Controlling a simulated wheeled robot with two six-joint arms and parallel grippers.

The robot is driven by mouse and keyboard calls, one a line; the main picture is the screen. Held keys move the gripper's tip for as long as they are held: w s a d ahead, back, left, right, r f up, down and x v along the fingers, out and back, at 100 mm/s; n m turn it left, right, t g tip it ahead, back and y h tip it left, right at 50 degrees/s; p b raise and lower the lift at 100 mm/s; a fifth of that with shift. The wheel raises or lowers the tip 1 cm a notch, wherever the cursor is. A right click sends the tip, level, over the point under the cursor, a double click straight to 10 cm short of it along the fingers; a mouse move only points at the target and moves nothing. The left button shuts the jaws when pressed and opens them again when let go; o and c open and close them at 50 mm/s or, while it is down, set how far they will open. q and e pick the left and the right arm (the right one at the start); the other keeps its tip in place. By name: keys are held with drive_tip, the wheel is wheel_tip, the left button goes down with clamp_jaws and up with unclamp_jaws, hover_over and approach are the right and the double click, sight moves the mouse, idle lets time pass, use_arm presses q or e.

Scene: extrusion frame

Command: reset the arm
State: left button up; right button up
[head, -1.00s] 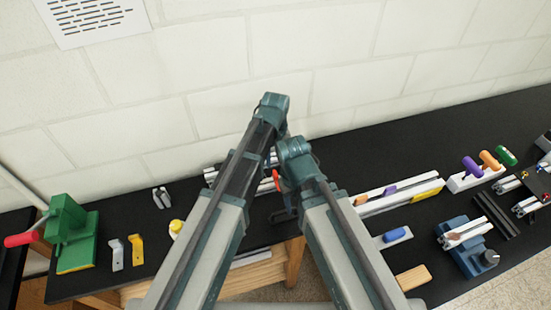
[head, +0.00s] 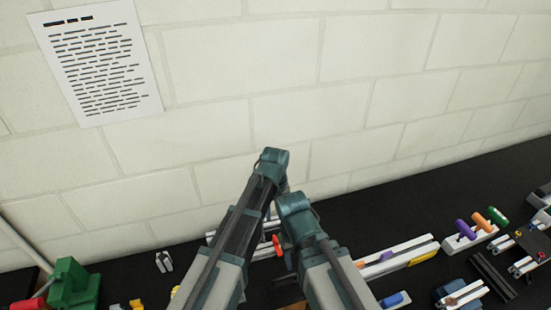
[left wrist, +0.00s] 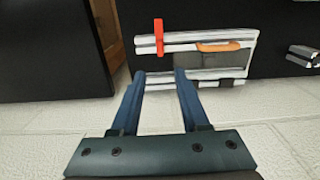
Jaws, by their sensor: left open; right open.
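My left arm (head: 225,255) and my right arm (head: 325,270) reach up the middle of the head view, and their links hide both grippers there. In the left wrist view my left gripper (left wrist: 160,74) is open, with nothing between its fingers. Its fingertips overlap the near bar of a grey extrusion frame (left wrist: 212,75) in the picture; I cannot tell whether they touch it. A red clamp (left wrist: 158,36) sits across the far bars, and an orange-handled tool (left wrist: 218,46) lies beside it. My right gripper cannot be made out.
A pale block wall (head: 290,60) with a printed sheet (head: 97,62) stands behind the black table (head: 345,220). A green fixture (head: 72,283) is at lower left. Colored handles (head: 480,222), a white rail (head: 400,255) and a blue vise (head: 452,290) are on the right.

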use_arm(q)
drive_tip(key=shift+a, duration=0.1)
drive_tip(key=s+a+m, duration=0.2)
drive_tip(key=s+a, duration=0.4)
drive_tip(key=a, duration=0.2)
drive_tip(key=s+a+m, duration=0.2)
drive_tip(key=s+a, duration=0.3)
drive_tip(key=a, duration=0.3)
drive_tip(key=s+d+f+m+y+b, duration=0.1)
drive_tip(key=s+d+f+m+b, duration=0.2)
drive_tip(key=s+d+f+b, duration=0.2)
drive_tip(key=d+f+b, duration=0.3)
drive_tip(key=d, duration=0.2)
drive_tip(key=shift+s+d+m, duration=0.2)
drive_tip(key=shift+s+m, duration=0.1)
drive_tip(key=shift+s, duration=0.1)
drive_tip(key=shift+o, duration=0.2)
